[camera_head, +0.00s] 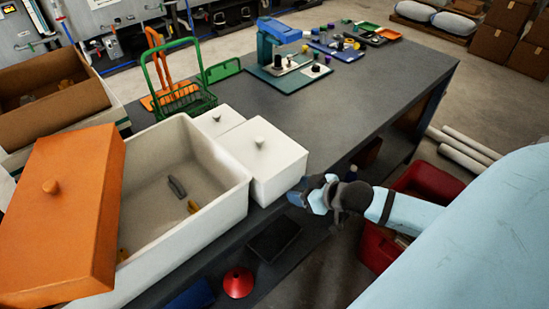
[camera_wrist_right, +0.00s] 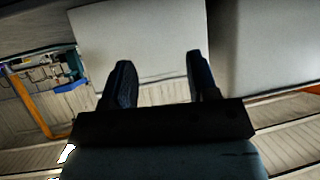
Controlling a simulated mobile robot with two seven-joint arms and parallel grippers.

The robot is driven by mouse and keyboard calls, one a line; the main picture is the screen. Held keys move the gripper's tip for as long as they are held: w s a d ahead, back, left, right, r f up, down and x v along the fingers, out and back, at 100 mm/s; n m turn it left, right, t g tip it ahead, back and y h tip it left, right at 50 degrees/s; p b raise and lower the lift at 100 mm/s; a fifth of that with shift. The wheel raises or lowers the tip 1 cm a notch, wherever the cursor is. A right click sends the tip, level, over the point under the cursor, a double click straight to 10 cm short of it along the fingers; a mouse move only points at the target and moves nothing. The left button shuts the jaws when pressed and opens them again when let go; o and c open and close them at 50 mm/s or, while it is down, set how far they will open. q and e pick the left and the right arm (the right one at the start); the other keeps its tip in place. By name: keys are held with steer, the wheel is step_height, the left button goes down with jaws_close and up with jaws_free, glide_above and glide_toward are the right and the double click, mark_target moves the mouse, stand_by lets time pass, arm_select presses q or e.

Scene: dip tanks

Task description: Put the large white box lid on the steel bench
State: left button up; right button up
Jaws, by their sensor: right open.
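A large white lid with a round knob (camera_head: 262,148) sits on a white box at the right of a big open white tank (camera_head: 212,200). A smaller white lid (camera_head: 215,118) with its own knob is just behind it. My right gripper (camera_head: 300,197) is at the near right corner of the larger lidded box. In the right wrist view the gripper (camera_wrist_right: 160,62) is open and empty, its fingers in front of a white box face (camera_wrist_right: 145,40); I cannot tell whether they touch it. The dark bench top (camera_head: 345,110) stretches away behind. My left gripper is out of view.
An orange lid with a knob (camera_head: 65,215) lies tilted across the tank's left side. A green wire basket (camera_head: 185,100), a blue device (camera_head: 275,40) and small parts stand farther back. A red bin (camera_head: 425,182) is at right. The bench's middle is clear.

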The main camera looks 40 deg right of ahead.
steer(key=s+a+f, duration=0.4)
steer(key=a+f, duration=0.2)
steer(key=a, duration=0.2)
steer(key=s+a+f, duration=0.5)
steer(key=a+f, duration=0.1)
steer(key=a, duration=0.3)
steer(key=shift+f+g, duration=0.3)
steer(key=shift+f, duration=0.05)
step_height(320, 180, up, 6)
steer(key=p, duration=0.6)
steer(key=shift+d, duration=0.2)
steer(key=shift+o, duration=0.2)
steer(key=shift+r, duration=0.15)
steer(key=shift+o, duration=0.2)
steer(key=shift+s, duration=0.2)
